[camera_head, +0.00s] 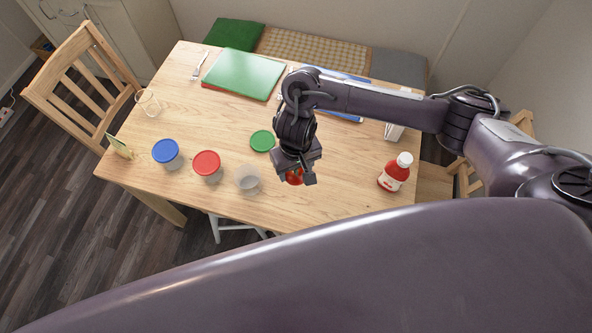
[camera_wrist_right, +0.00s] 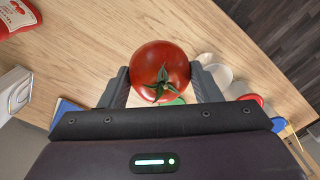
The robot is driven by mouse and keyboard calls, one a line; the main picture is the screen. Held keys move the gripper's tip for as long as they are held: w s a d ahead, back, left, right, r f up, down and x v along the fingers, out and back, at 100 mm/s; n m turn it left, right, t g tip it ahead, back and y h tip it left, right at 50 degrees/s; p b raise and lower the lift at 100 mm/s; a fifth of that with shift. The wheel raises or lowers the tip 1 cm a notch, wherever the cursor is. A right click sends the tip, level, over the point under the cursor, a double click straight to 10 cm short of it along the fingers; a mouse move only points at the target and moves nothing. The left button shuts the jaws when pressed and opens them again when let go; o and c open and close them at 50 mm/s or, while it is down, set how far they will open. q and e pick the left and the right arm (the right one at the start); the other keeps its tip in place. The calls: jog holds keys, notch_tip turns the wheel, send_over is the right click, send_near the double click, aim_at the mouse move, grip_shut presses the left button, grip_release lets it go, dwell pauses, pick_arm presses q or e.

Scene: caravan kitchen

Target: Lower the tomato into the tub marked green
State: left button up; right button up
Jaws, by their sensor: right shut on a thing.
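A red tomato (camera_head: 295,177) with a green stem is held between the fingers of my right gripper (camera_head: 296,174). The tomato fills the middle of the right wrist view (camera_wrist_right: 160,70), with a finger on each side. An open, clear tub (camera_head: 248,178) stands on the table, to the left of the gripper in the head view. It is partly visible behind the right finger in the wrist view (camera_wrist_right: 220,76). A loose green lid (camera_head: 262,141) lies behind this tub; no green mark can be made out on the tub itself. My left gripper is not in view.
A red-lidded tub (camera_head: 207,163) and a blue-lidded tub (camera_head: 166,152) stand left of the open tub. A red sauce bottle (camera_head: 395,173) stands to the right. Green and red boards (camera_head: 243,74), a fork (camera_head: 200,66) and a glass (camera_head: 149,102) lie farther off.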

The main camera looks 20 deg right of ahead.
jog(key=shift+w+a+r, duration=0.15)
jog(key=shift+a+r, duration=0.05)
jog(key=shift+r, duration=0.5)
jog(key=w+a+f+b, duration=0.7)
jog(key=w+a+f, duration=0.1)
jog(key=a, duration=0.4)
jog(key=shift+w+a, duration=0.15)
jog(key=shift+w, duration=0.6)
jog(key=shift+f+b, duration=1.95)
jog(key=shift+f, duration=1.35)
jog(key=shift+s+f, duration=0.1)
jog(key=shift+s, duration=0.15)
